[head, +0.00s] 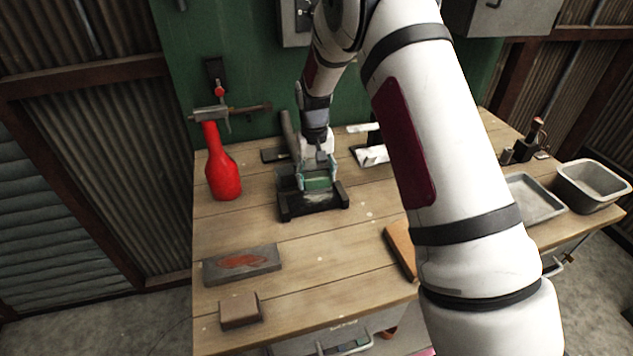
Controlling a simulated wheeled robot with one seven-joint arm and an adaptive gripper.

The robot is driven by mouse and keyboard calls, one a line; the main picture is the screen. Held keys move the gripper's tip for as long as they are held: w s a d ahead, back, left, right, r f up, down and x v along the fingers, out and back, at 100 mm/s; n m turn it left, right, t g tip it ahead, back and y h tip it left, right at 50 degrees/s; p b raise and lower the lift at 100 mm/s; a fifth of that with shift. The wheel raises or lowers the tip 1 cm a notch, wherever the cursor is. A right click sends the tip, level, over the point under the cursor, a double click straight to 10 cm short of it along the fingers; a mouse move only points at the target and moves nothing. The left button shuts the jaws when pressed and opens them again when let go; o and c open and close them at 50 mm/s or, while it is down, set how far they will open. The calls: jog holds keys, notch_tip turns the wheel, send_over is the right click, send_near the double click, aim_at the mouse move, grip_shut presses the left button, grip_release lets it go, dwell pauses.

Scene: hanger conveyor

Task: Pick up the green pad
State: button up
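The green pad (317,184) is a small green piece seen at the black holder (313,205) on the workbench, near the back. My gripper (317,178) reaches down over it from above. One finger shows at the pad's left end and the other at its right end. The fingers are apart with the pad between them. The view is too small to tell whether they touch it or grip it, or whether the pad is clear of the holder.
A red bottle (223,175) stands left of the holder. A grey slab with a reddish patch (242,264) and a brown block (240,310) lie at front left. A wooden board (400,249) lies partly behind my arm. A grey tray (535,198) and bin (592,185) are right.

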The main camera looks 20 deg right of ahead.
aim_at(318, 177)
jog(key=shift+c, duration=0.5)
jog(key=shift+r, duration=0.45)
jog(key=r, duration=0.1)
jog(key=r+b, duration=0.1)
jog(key=shift+s+r, duration=0.35)
jog(key=shift+s, duration=0.05)
jog(key=s+r, duration=0.1)
jog(key=s, duration=1.4)
jog(key=shift+d+r, duration=0.2)
jog(key=shift+d, duration=0.15)
jog(key=shift+s, duration=0.1)
